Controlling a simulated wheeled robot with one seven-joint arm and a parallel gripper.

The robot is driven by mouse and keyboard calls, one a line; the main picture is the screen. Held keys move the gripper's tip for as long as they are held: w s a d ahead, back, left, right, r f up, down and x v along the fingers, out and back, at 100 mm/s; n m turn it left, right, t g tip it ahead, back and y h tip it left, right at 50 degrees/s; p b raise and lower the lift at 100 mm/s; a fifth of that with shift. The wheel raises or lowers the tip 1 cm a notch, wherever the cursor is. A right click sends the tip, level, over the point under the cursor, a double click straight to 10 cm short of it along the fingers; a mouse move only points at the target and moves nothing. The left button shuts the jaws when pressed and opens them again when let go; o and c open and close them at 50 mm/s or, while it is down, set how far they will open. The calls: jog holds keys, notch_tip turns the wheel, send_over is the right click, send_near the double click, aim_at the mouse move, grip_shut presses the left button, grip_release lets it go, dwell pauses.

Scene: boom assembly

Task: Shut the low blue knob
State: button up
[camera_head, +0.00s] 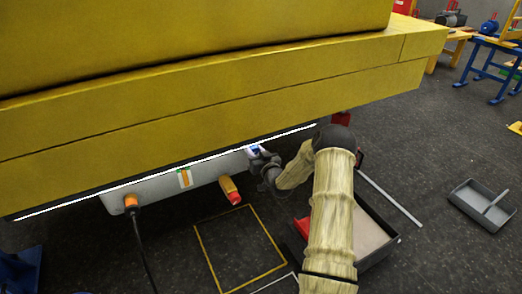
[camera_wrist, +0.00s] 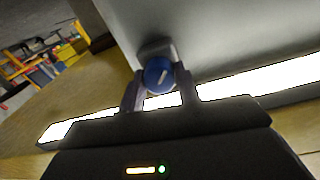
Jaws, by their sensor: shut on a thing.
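The blue knob (camera_wrist: 158,75) sits on a grey housing in the wrist view, with a pale pointer mark slanting across its face. My gripper (camera_wrist: 160,92) has one finger on each side of the knob and is shut on it. In the head view my gripper (camera_head: 256,152) is at the right end of a light grey box (camera_head: 160,196) under the yellow boom (camera_head: 210,100). There the knob is mostly hidden by my gripper, with only a small blue patch showing.
An orange plug (camera_head: 131,203) with a black cable and an orange-red connector (camera_head: 230,190) are on the box. A bright light strip (camera_head: 100,193) runs along the boom's lower edge. An open tray (camera_head: 377,255) lies below my arm, and a grey tray (camera_head: 482,205) is on the floor at right.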

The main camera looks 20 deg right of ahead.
jog(key=shift+f, duration=0.25)
jog(key=o, duration=1)
jog(key=shift+a, duration=0.1)
jog(key=shift+c, duration=0.2)
jog(key=shift+r, duration=0.1)
jog(key=shift+s, duration=0.15)
jog(key=shift+s+r, duration=0.1)
jog(key=shift+s, duration=0.15)
jog(key=s+p, duration=0.5)
jog(key=s, duration=1.1)
jog(key=shift+s+d, duration=0.2)
jog(key=shift+s, duration=0.2)
